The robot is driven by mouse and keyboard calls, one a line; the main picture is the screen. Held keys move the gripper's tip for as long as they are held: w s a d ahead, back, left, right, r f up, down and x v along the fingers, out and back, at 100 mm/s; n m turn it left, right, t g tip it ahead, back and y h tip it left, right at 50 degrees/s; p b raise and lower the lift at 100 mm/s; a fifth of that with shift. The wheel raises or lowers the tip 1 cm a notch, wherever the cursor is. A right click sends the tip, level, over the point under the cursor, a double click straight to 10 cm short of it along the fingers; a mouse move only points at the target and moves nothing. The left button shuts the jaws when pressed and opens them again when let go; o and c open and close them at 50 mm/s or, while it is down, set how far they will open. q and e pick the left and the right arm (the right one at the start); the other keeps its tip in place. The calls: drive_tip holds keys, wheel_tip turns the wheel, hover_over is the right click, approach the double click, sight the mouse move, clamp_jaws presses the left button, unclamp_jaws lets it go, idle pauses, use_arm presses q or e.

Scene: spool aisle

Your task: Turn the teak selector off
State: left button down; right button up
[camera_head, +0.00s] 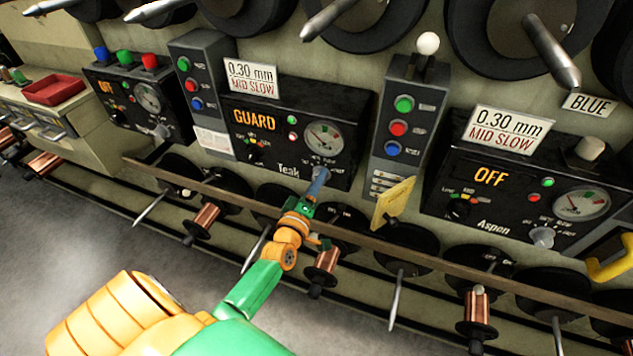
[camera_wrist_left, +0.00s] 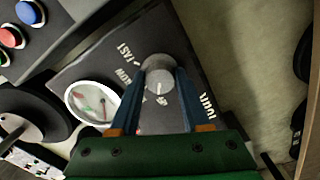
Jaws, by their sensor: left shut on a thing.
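The Teak panel (camera_head: 262,150) is a black box in the middle of the head view, and its display (camera_head: 254,118) reads GUARD in orange. Its grey selector knob (camera_head: 321,172) is at the lower right of its face. In the left wrist view the knob (camera_wrist_left: 157,72) sits between the fingers, with a white mark at its lower side and partly hidden lettering around it. My left gripper (camera_head: 318,182) is shut on the knob, and the wrist view shows both blue fingers (camera_wrist_left: 162,85) against it. The right gripper is out of view.
The Aspen panel (camera_head: 480,205) at the right reads OFF. A grey button column (camera_head: 408,115) with a yellow tag (camera_head: 393,203) stands between the panels. A rail (camera_head: 400,250) with spools runs below, and large reels hang above. Open floor lies at lower left.

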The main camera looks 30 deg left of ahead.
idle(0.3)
use_arm(q)
drive_tip(key=shift+c, duration=1.8)
unclamp_jaws()
drive_tip(key=shift+w, duration=0.1)
drive_tip(key=v, duration=0.7)
